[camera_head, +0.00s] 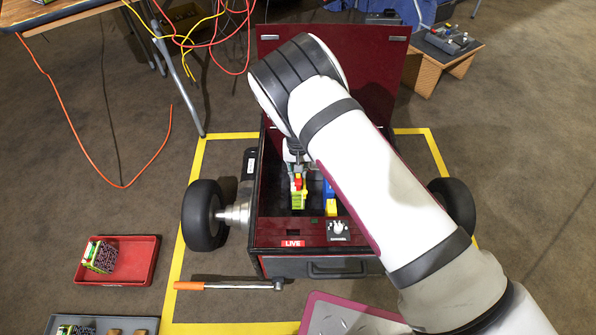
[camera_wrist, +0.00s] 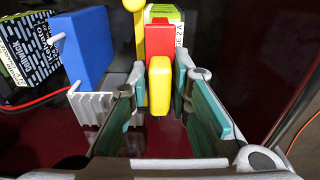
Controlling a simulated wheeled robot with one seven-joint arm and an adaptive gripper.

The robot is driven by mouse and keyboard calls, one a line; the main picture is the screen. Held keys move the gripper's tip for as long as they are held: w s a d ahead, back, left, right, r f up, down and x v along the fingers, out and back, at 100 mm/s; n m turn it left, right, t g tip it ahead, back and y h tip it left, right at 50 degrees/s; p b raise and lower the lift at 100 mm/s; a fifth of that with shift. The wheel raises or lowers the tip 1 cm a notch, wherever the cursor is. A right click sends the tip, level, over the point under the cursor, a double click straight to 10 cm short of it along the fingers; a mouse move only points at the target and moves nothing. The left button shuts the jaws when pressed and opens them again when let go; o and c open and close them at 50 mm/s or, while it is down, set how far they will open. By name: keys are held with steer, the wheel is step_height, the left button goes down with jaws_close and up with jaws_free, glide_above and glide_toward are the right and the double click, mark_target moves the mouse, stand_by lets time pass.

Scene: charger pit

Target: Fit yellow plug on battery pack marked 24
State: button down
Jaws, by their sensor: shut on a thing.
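My gripper (camera_wrist: 159,100) reaches down into the open dark red box (camera_head: 264,232), its teal-padded fingers on either side of the yellow plug (camera_wrist: 159,90). It is shut on that plug. A red block (camera_wrist: 159,40) stands directly beyond the plug, against a yellow-green battery pack (camera_wrist: 163,13) with a partly hidden label. In the head view the pack (camera_head: 299,202) and red part (camera_head: 298,183) show just below my gripper (camera_head: 297,165). I cannot read a 24 on it, or tell whether plug and pack touch.
A blue block (camera_wrist: 84,47) and a grey finned part (camera_wrist: 92,105) stand close left in the wrist view. A grey switch (camera_head: 338,230) sits on the box's front ledge. A red tray (camera_head: 118,278) holds another pack (camera_head: 100,256). An orange-handled bar (camera_head: 225,285) lies before the box.

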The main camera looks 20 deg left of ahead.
steer(key=shift+f+b, duration=0.35)
steer(key=shift+f, duration=0.15)
steer(key=c, duration=1.4)
jaws_free()
step_height(320, 180, up, 12)
